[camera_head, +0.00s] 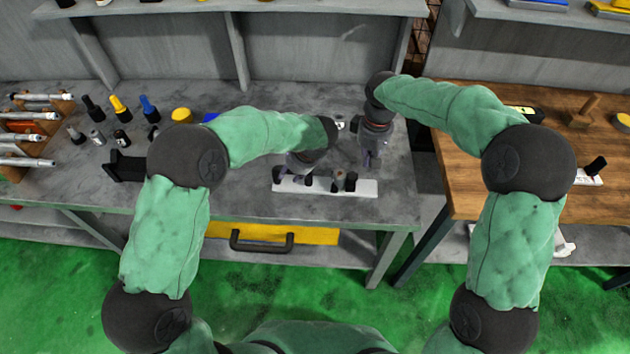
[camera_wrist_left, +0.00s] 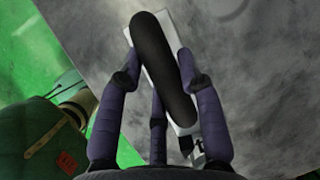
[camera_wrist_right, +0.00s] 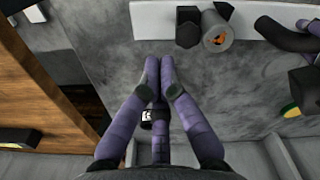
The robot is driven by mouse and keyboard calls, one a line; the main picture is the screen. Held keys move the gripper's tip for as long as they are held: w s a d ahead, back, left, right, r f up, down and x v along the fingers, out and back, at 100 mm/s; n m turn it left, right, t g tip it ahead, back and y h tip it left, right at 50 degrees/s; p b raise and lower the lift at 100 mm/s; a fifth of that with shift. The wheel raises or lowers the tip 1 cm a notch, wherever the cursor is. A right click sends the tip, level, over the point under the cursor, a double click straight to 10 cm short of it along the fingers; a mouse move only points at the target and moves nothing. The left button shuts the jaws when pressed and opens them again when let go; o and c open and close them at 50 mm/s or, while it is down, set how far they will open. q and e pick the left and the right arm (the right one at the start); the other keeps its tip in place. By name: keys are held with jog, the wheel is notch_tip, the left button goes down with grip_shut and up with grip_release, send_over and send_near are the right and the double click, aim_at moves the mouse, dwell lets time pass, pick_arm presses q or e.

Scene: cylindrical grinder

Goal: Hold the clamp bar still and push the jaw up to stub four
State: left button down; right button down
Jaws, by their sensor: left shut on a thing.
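The clamp bar (camera_head: 366,189) is a white strip lying near the front edge of the grey bench; it also shows in the right wrist view (camera_wrist_right: 160,18). My left gripper (camera_head: 295,172) is shut around the black handle (camera_wrist_left: 160,60) at the bar's left part. A grey round piece with black parts and an orange-brown face (camera_wrist_right: 217,40) sits on the bar right of the handle and looks like the jaw. My right gripper (camera_wrist_right: 160,72) is shut and empty, fingertips together, behind the bar's right part and apart from it. I cannot make out numbered stubs.
A small dark cylinder with a white label (camera_wrist_right: 150,116) stands behind my right fingers. A wooden table (camera_head: 465,150) stands to the right, across a gap.

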pick_arm(q)
jog(key=c, duration=0.7)
grip_release()
jog(key=shift+a, duration=0.1)
jog(key=shift+c, duration=0.2)
jog(key=shift+r, duration=0.15)
jog(key=v, duration=1.1)
jog(key=shift+d+r, duration=0.3)
jog(key=shift+s+f, duration=0.1)
jog(key=shift+s, duration=0.05)
